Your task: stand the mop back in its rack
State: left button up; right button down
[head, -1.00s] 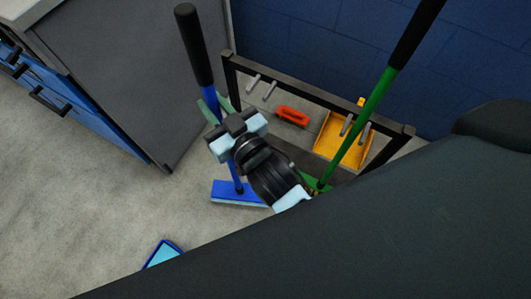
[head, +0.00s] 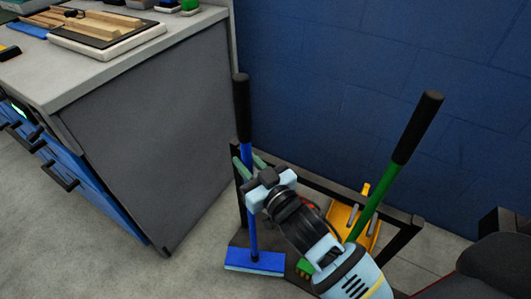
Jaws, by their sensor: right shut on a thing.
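The mop has a blue pole (head: 253,228) with a black grip at the top and a flat blue head (head: 254,262) with a pale lower edge. It is close to upright at the left end of the black rack (head: 394,211). My right gripper (head: 247,168) is shut around the pole below the black grip. The wrist and forearm hide part of the rack's middle and its left pegs. I cannot tell whether the pole sits between pegs or whether the head touches the floor. My left gripper is not in view.
A green-handled broom (head: 371,214) leans at the rack's right part, beside a yellow dustpan (head: 341,216). A blue wall (head: 400,70) stands close behind. A grey cabinet (head: 150,150) with a worktop stands left of the mop. Open floor (head: 60,240) lies at the front left.

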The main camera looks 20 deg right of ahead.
jog(key=w+d+f+b, duration=0.2)
jog(key=w+d+f, duration=0.1)
jog(key=d, duration=0.3)
jog(key=shift+w+f, duration=0.15)
jog(key=shift+w, duration=0.75)
jog(key=shift+f, duration=0.1)
jog(key=c, duration=1.7)
grip_release()
jog(key=shift+f+b, duration=0.2)
jog(key=shift+b, duration=0.1)
jog(key=o, duration=0.4)
jog(key=shift+o, duration=0.2)
